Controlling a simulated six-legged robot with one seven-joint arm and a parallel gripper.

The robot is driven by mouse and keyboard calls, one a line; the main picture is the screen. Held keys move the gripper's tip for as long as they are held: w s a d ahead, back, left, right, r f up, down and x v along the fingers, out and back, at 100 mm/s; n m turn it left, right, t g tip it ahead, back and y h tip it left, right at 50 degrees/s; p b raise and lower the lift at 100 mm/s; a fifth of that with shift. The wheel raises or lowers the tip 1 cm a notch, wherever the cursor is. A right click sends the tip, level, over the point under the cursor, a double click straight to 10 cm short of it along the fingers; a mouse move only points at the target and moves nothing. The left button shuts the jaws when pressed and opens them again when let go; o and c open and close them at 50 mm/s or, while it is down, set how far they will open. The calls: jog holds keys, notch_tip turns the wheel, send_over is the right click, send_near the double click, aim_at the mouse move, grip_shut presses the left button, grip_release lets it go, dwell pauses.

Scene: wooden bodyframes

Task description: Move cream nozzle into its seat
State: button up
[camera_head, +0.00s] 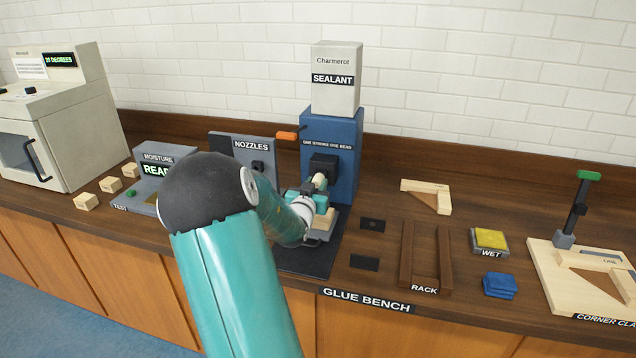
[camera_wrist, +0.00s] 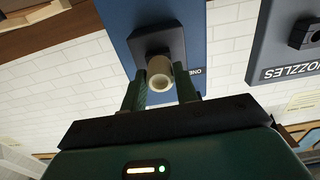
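The cream nozzle (camera_wrist: 160,72) is a short hollow tube. In the wrist view it sits between the two green fingers of my gripper (camera_wrist: 160,88), its open end facing the camera. The fingers appear closed on its sides. Behind it is the black block (camera_wrist: 158,42) on the blue dispenser, where the seat is; the nozzle overlaps it, and I cannot tell whether it is fully seated. In the head view the nozzle (camera_head: 320,181) shows as a small cream piece in front of the black block (camera_head: 323,166), with my gripper (camera_head: 314,190) at it.
The blue dispenser (camera_head: 344,130) carries a sealant box (camera_head: 336,80). The grey nozzles panel (camera_head: 228,144) stands to its left. Below my gripper is a dark mat (camera_head: 300,264) with a wooden piece (camera_head: 324,223). The rack (camera_head: 404,262) and corner clamp (camera_head: 545,262) stand to the right.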

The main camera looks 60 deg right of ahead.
grip_shut()
jog(key=shift+s+a, duration=0.15)
jog(key=shift+a, duration=0.55)
dwell(0.3)
jog(key=shift+s+a, duration=0.2)
jog(key=shift+a, duration=0.9)
